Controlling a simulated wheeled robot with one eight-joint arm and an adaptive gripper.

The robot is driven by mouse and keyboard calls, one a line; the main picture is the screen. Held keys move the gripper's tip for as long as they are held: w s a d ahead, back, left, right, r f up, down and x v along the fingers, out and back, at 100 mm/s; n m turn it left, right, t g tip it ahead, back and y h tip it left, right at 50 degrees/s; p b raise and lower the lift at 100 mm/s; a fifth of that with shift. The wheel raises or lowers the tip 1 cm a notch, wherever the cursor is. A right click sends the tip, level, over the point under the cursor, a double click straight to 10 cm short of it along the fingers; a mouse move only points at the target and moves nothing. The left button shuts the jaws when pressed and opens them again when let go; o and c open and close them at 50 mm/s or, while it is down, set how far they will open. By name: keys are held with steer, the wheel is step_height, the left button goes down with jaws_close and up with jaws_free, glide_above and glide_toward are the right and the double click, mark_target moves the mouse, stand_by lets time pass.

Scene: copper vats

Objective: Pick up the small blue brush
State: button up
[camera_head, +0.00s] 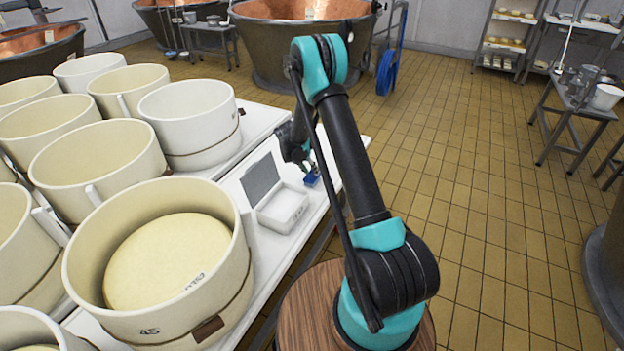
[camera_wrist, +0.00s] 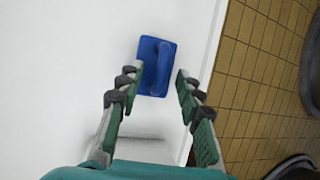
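The small blue brush (camera_wrist: 150,74) lies on the white table (camera_wrist: 75,60) near its edge, with its raised handle facing up. In the head view the brush (camera_head: 311,178) shows as a small blue patch, partly hidden beside my arm. My gripper (camera_wrist: 160,84) is open in the wrist view. Its two fingers point toward the brush, one on each side of the picture. The fingertips look close to the brush on the left and right, but I cannot tell whether they are at its height. Nothing is held between them.
An open white box (camera_head: 283,208) with a raised lid stands left of the brush. Several round cream moulds (camera_head: 160,262) crowd the left part of the table. Tiled floor (camera_head: 470,190) lies open to the right. Copper vats (camera_head: 300,45) stand behind.

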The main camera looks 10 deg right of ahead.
steer(key=shift+c, duration=0.4)
jaws_close()
steer(key=shift+r, duration=0.1)
step_height(320, 180, up, 20)
stand_by(0.5)
steer(key=c, duration=0.6)
jaws_free()
steer(key=shift+c, duration=0.2)
jaws_close()
